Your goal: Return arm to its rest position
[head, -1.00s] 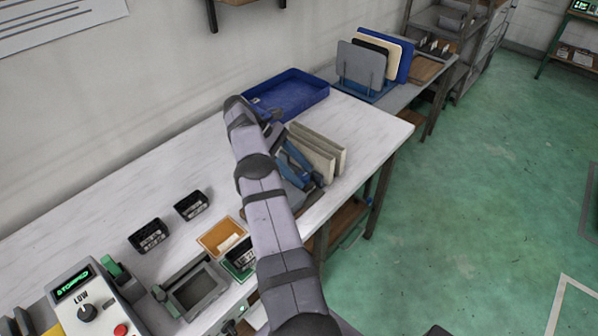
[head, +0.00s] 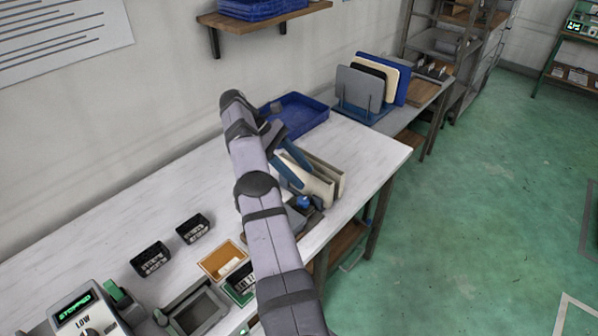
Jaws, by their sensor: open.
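My arm reaches from the bottom middle of the head view up over the bench and bends down at its far end. My gripper (head: 300,172) has blue fingers, which are spread apart and pointing down and right. It is just above and in front of two cream panels (head: 325,178) standing upright side by side near the bench's right end. From this angle I cannot tell whether a finger touches the nearer panel. The holder under the panels (head: 303,203) is partly hidden by my arm.
A blue tray (head: 310,113) lies behind the gripper. A rack of panels (head: 360,85) stands on the further table. The bench middle (head: 165,200) is clear.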

